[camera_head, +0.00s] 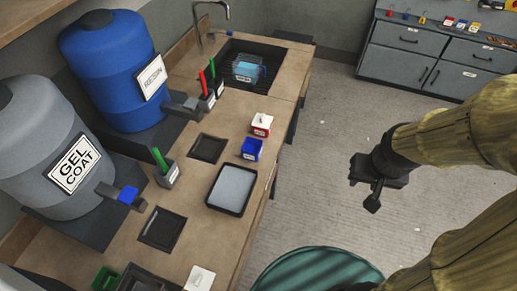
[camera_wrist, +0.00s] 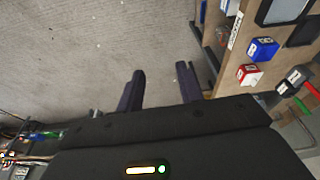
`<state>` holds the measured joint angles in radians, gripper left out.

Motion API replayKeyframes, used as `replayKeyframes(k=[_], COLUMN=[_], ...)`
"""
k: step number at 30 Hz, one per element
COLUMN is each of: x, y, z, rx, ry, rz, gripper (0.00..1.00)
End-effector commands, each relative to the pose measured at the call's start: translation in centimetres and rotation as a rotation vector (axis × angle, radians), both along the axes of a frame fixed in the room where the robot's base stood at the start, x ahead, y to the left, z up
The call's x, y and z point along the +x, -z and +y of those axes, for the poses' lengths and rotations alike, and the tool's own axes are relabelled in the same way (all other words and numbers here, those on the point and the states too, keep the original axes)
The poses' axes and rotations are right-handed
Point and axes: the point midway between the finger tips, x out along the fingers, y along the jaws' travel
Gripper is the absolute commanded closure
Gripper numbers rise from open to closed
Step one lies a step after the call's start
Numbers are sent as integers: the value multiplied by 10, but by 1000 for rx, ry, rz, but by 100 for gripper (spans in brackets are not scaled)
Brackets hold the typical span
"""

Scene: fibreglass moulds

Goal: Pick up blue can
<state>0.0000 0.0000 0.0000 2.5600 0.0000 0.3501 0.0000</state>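A small blue can (camera_head: 252,149) with a white label stands on the wooden bench, just in front of a red and white can (camera_head: 262,125). In the wrist view, the blue can (camera_wrist: 262,49) is at the upper right, above the red one (camera_wrist: 249,74). My gripper (camera_head: 368,196) is over the floor to the right of the bench, well apart from the can. In the wrist view, my gripper (camera_wrist: 160,70) has its two dark fingers spread with nothing between them, so it is open and empty.
The bench (camera_head: 217,240) also carries a tray of pale material (camera_head: 216,188), dark flat trays, and holders with red and green tools. A blue drum (camera_head: 110,80), a grey gel coat drum (camera_head: 35,130) and a sink (camera_head: 270,58) border it. The floor (camera_head: 320,160) beside the bench is open.

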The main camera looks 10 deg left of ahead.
Motion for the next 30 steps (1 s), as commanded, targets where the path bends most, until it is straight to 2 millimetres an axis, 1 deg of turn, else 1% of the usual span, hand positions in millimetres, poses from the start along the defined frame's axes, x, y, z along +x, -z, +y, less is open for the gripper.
replayKeyframes(k=[5, 8, 9, 11, 12, 13, 17, 21, 24, 30], x=[0, 1, 2, 5, 8, 11, 29, 48, 59, 73], y=[0, 0, 1, 3, 6, 9, 23, 46, 64, 100], z=[0, 1, 3, 8, 12, 16, 43, 81, 107, 156], rx=[0, 2, 5, 13, 20, 27, 63, 89, 93, 65], ry=[0, 0, 0, 1, 2, 6, 22, 54, 80, 127], rz=[0, 0, -1, -3, -3, -3, -11, -26, -43, -102], gripper=[64, 46, 38, 26, 18, 15, 15, 15, 15, 15])
